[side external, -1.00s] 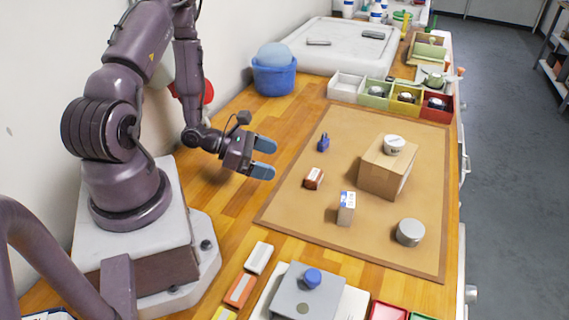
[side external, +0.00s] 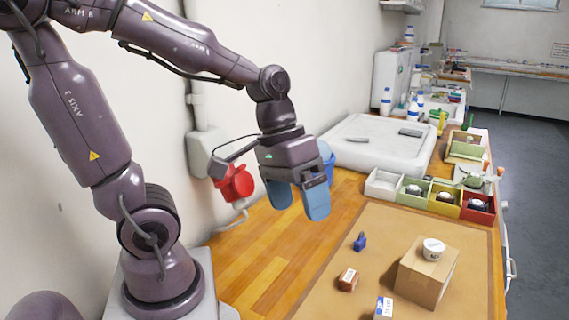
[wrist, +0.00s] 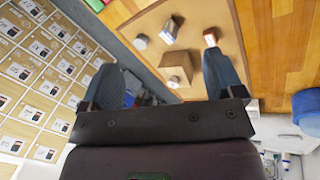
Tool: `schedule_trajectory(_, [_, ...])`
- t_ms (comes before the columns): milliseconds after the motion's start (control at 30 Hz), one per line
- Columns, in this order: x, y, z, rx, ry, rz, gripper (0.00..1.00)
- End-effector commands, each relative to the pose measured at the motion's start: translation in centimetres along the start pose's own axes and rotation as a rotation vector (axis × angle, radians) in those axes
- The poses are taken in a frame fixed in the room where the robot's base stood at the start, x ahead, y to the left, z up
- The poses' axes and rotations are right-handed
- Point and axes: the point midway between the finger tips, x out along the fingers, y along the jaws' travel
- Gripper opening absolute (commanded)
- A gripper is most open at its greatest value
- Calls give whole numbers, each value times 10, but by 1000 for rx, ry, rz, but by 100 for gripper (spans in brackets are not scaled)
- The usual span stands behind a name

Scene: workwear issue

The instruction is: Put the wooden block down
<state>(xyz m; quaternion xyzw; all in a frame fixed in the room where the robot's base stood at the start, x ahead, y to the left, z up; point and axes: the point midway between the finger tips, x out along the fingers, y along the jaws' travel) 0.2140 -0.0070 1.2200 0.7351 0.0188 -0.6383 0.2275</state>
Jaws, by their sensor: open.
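My gripper (side external: 298,208) is raised above the left part of the bench, its two blue fingers apart and pointing down, with nothing between them. The wrist view also shows the fingers spread and empty (wrist: 160,62). A small reddish-brown block with a pale label (side external: 347,280) lies on the brown mat (side external: 330,291), well below and right of the gripper. It may be the wooden block, but I cannot tell its material. In the wrist view, a small red and white thing (wrist: 210,37) shows near the right finger.
A cardboard box (side external: 424,280) carries a white round tub (side external: 433,248). A blue stamp-like item (side external: 360,241) and a blue-white carton (side external: 383,307) are on the mat. Coloured bins (side external: 446,199) line its far edge. A blue bucket (side external: 326,160) stands behind the gripper.

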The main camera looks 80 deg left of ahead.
Motion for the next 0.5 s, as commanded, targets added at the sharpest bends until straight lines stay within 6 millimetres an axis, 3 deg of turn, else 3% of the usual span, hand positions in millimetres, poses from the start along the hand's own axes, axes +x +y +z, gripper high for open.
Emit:
schedule_trajectory(33, [-13,4,4,108,75,-44,87])
schedule_trajectory(200, [-45,6,9,333,262,-158,87])
schedule_trajectory(500, [-58,6,10,419,347,-206,87])
